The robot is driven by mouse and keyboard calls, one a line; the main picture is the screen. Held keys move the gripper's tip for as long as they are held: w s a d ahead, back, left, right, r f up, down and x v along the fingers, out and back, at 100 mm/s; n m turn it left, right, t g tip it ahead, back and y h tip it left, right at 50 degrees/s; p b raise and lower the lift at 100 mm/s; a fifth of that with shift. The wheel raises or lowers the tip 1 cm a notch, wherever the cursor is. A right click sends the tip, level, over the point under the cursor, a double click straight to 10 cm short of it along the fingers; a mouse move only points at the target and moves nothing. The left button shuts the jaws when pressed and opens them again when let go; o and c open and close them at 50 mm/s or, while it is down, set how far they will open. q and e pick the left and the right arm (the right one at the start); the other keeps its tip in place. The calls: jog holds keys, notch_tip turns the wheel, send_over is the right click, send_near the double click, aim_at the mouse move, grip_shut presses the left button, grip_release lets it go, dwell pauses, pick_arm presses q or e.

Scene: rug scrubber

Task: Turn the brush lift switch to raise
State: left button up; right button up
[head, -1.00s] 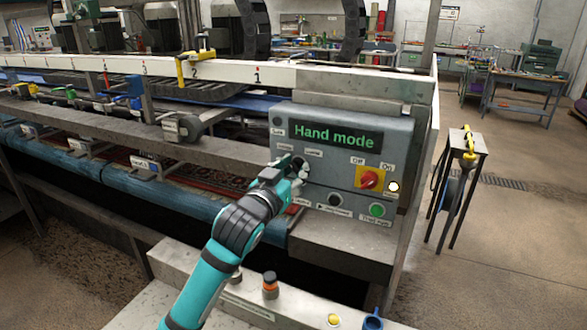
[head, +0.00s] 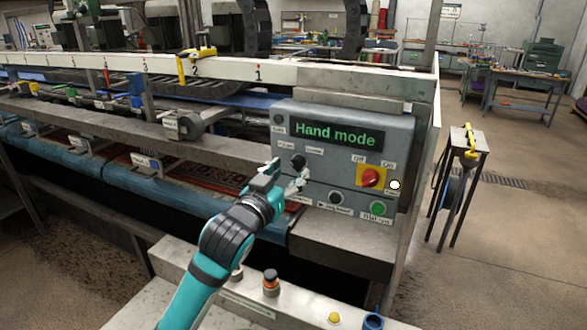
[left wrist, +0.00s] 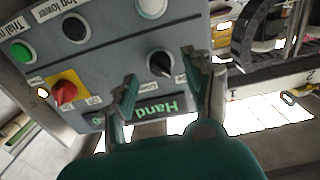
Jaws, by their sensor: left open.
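A grey control panel (head: 322,161) bears a black rotary switch (head: 297,161) at its upper left, with small labels on both sides that I cannot read surely. My left gripper (head: 284,180) is open and empty, just below and in front of this switch. In the left wrist view the black switch (left wrist: 160,64) shows between and beyond the two spread fingers of the left gripper (left wrist: 160,84), with no finger seen touching it. The panel display (head: 338,136) reads "Hand mode". My right gripper is not in view.
A red switch on a yellow plate (head: 370,178), a green button (head: 377,208) and a black button (head: 335,198) sit on the panel's right and lower parts. A concrete-coloured ledge (head: 345,240) lies below the panel. A small metal stand (head: 468,150) is at right.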

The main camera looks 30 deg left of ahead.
pick_arm(q)
jog(key=s, duration=0.4)
jog(key=shift+s+d, duration=0.1)
dwell(0.4)
